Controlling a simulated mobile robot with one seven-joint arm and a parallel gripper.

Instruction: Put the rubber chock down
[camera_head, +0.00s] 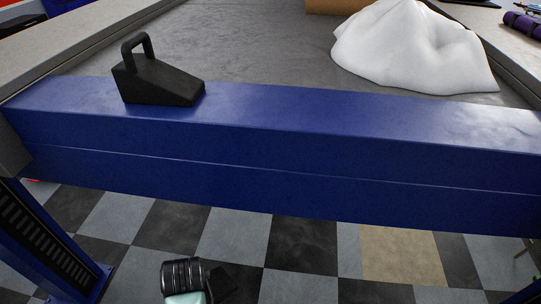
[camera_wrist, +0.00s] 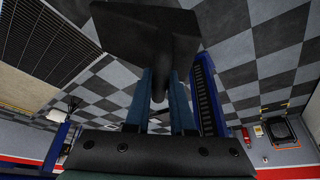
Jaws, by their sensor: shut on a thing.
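My gripper (camera_wrist: 161,92) shows in the wrist view with its two blue fingers closed around the dark handle of a black rubber chock (camera_wrist: 130,30). The chock's broad wedge body extends past the fingertips, above the floor. In the head view my wrist is at the bottom edge, with the dark held chock (camera_head: 224,283) partly visible beside it, low in front of the blue beam. A second black chock (camera_head: 160,82), a wedge with a loop handle, sits upright on top of the blue beam at the left.
The blue beam (camera_head: 300,130) runs across the head view; its top is clear right of the standing chock. Behind it is a grey surface (camera_head: 255,45) with a white draped heap (camera_head: 415,50). A blue post (camera_head: 45,240) stands at lower left. Below is checkered floor (camera_head: 300,245).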

